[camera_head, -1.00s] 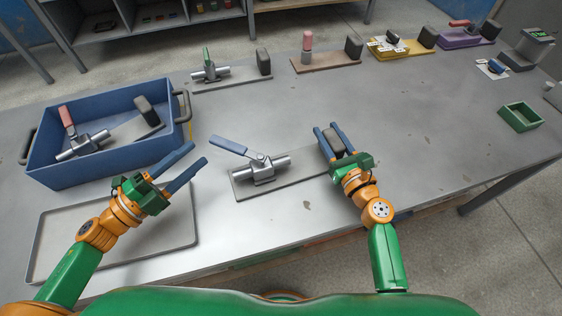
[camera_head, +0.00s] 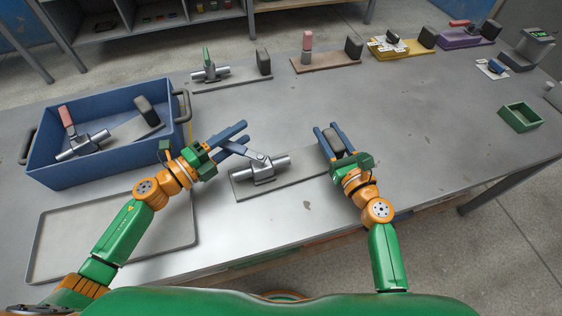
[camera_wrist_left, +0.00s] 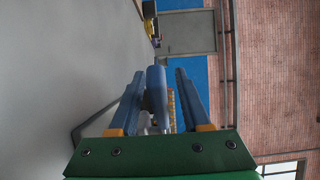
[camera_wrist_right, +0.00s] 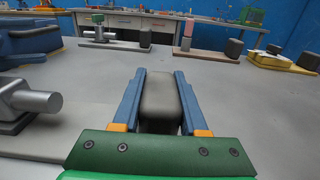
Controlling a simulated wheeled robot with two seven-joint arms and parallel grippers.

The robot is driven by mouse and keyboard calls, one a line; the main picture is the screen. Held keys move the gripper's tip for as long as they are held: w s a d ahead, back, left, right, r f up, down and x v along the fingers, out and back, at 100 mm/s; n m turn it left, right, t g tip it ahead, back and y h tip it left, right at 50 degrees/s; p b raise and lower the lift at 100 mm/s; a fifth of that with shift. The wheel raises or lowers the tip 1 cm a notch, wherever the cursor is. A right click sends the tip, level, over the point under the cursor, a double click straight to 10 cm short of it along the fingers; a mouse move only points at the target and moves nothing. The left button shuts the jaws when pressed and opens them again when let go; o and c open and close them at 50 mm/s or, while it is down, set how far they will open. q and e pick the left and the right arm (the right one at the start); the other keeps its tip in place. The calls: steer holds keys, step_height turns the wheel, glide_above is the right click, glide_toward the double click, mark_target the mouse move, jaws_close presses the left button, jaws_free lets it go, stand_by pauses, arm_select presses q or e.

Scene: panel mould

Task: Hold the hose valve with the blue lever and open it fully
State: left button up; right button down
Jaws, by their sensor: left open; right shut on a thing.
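The hose valve with the blue lever (camera_head: 262,168) is a silver pipe body on a flat grey plate (camera_head: 243,190) in the middle of the table. Its body also shows in the right wrist view (camera_wrist_right: 28,101). My right gripper (camera_head: 328,128) is shut on the dark upright block (camera_head: 333,142) at the plate's right end; the block fills the jaws in the right wrist view (camera_wrist_right: 159,100). My left gripper (camera_head: 244,138) is open at the lever's outer end. In the left wrist view the blue lever (camera_wrist_left: 155,95) stands between the open fingers, nearer the left one. The lever points up-left, across the pipe.
A blue crate (camera_head: 70,178) at left holds a valve with a red lever (camera_head: 67,120). An empty grey tray (camera_head: 115,268) lies in front of it. A valve with a green lever (camera_head: 208,62) and other boards stand along the back. A green box (camera_head: 519,117) is at right.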

mark_target(227, 150)
arm_select(q)
jaws_close()
steer(key=shift+s+a, duration=0.1)
steer(key=s+n+t+y, duration=0.1)
steer(key=y, duration=0.1)
steer(key=s+a+n+t+y, duration=0.1)
steer(key=n+t+y, duration=0.1)
steer(key=s+n+t+y, duration=0.1)
steer(key=n+y, duration=0.1)
steer(key=shift+a+y, duration=0.2)
steer(key=shift+y, duration=0.2)
steer(key=shift+s+a+n+t+y, duration=0.15)
steer(key=shift+s+n+t+y, duration=0.35)
steer(key=shift+n+y, duration=0.7)
steer(key=shift+s+a+n+t+y, duration=0.15)
steer(key=shift+s+n+y, duration=0.6)
steer(key=shift+y, duration=0.85)
jaws_free()
